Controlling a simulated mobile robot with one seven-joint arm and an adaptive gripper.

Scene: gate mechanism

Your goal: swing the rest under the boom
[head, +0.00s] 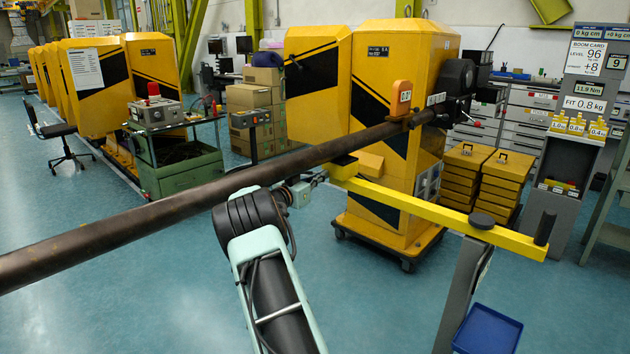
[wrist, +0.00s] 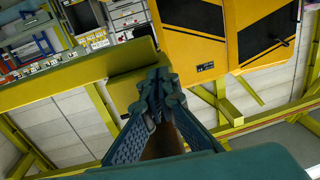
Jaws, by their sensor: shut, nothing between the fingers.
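The boom (head: 180,207) is a long dark brown pipe running from the left edge to the yellow gate cabinet (head: 405,75). The rest is a yellow swing bar (head: 430,212), pivoted on a grey post (head: 462,285) at right, with a black upright handle at its right end. Its left end carries a yellow block (head: 343,168), just below the boom's line in the head view; I cannot tell whether it is directly under. My gripper (head: 322,177) is beside that block. In the wrist view my gripper (wrist: 158,92) is shut and empty, close to a yellow block (wrist: 128,92).
A blue tray (head: 487,331) is low by the post. A card-and-weights stand (head: 570,150) and stacked yellow weights (head: 480,178) stand at right. A green cart (head: 175,150) is behind the boom at left. Open blue floor lies in front.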

